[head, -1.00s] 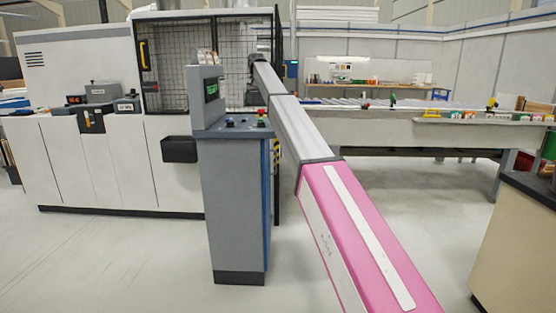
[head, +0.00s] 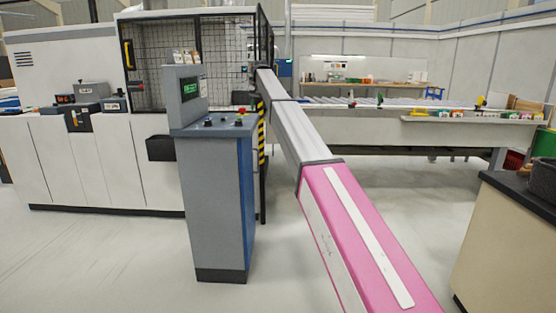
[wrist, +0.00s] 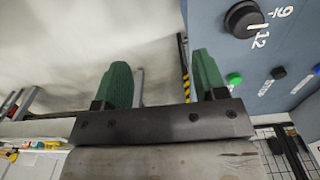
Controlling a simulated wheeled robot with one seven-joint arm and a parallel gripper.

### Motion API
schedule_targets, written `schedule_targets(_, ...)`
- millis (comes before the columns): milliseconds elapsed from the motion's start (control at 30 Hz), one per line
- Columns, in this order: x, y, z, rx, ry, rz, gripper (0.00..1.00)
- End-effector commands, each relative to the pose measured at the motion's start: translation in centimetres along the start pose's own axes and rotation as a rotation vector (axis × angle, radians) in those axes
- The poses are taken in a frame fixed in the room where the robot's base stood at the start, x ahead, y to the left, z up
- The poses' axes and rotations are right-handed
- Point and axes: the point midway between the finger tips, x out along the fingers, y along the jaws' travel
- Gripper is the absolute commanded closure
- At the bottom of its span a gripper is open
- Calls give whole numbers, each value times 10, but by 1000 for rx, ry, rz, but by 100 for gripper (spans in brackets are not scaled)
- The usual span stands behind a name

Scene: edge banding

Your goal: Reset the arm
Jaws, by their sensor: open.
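My gripper (wrist: 163,82) is open and empty in the wrist view, with its two green fingers apart and pale floor behind them. In the head view my pink and silver arm reaches forward, and its dark end shows small just behind the console's right side. The grey control console (head: 212,200) stands just left of the arm. Its sloped panel also shows at the upper right of the wrist view, beside the right finger and apart from it. The panel carries a black knob (wrist: 244,19), a green button (wrist: 234,79) and other controls.
A white machine (head: 95,165) with a mesh guard (head: 165,65) stands behind the console. A long roller table (head: 400,135) runs along the back right. A dark-topped cabinet (head: 510,245) is at the right edge. The floor between is clear.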

Motion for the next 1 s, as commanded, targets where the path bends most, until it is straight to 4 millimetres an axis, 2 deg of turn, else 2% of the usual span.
schedule_targets(267, 64, 28, 23, -2, -1, 0, 35)
schedule_targets(467, 135, 62, 54, -5, -2, 1, 35)
schedule_targets(600, 208, 98, 95, -9, -3, 1, 35)
schedule_targets(767, 287, 140, 150, -15, -2, 0, 35)
schedule_targets(900, 350, 175, 204, -20, -1, 0, 35)
schedule_targets(1000, 389, 199, 246, -24, -1, 0, 35)
